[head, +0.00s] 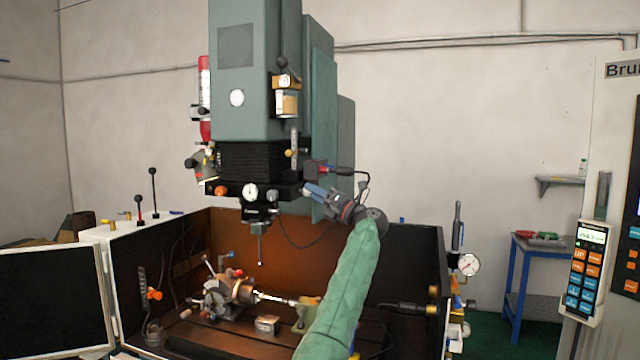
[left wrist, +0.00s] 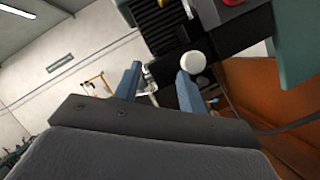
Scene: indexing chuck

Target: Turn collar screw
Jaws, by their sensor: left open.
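My left gripper (head: 309,189) is raised in front of the milling machine head, at the end of a green-sleeved arm. Its blue fingers point left, toward the spindle area. In the left wrist view the two fingers (left wrist: 158,76) stand apart with nothing held between them. The indexing chuck (head: 226,294) sits on the machine table, below and left of the gripper. The collar screw is too small to make out. The spindle (head: 258,212) with a thin probe hangs left of the gripper. My right gripper is not in view.
A white round knob (left wrist: 192,62) shows close to the right finger in the left wrist view. A dial gauge (head: 250,191) sits on the machine head. A red-ended part with a cable (head: 322,168) is just above the gripper. The enclosure wall (head: 413,262) stands at right.

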